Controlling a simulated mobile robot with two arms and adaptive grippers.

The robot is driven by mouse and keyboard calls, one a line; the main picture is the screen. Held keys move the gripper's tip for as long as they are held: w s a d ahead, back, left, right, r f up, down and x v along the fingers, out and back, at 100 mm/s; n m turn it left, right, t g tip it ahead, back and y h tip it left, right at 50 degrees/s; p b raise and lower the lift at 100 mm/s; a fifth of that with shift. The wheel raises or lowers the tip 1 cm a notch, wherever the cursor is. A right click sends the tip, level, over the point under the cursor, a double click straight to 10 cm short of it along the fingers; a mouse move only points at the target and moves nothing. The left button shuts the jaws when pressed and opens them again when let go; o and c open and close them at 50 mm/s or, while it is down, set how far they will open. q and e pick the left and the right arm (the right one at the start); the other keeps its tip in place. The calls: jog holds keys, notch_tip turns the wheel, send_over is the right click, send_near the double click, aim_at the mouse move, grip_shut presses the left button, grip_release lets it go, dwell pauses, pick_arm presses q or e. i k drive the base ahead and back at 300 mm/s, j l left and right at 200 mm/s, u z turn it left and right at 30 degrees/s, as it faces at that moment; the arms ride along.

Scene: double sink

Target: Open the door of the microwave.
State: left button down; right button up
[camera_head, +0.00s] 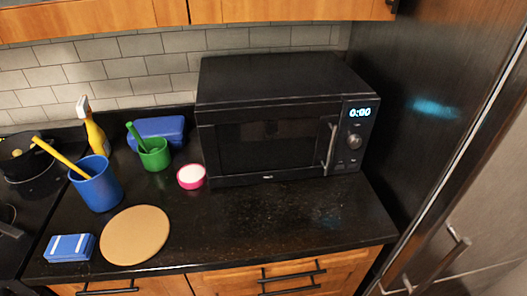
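The black microwave (270,90) stands on the dark counter, near its back wall. Its door (262,146) looks shut, with a dark window. A vertical bar handle (331,147) is at the right side of the door. To the right of the handle are a lit display (360,112) reading 0:00 and a round knob (355,142). Neither of my grippers shows in the head view.
A pink bowl (191,182) with white inside sits close to the microwave's left front. A green cup, blue containers, a spray bottle and a round tan board (135,234) are further left. The counter (270,222) before the microwave is clear. A fridge (480,190) stands right.

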aim_at(276, 140)
jog(key=k+z, duration=0.15)
jog(key=z, duration=0.25)
jog(key=k+l+z, duration=0.15)
jog(key=z, duration=0.2)
jog(key=k+l+z, duration=0.1)
jog(key=z, duration=0.3)
jog(key=k+l+z, duration=0.1)
jog(key=z, duration=0.25)
jog(key=l, duration=0.1)
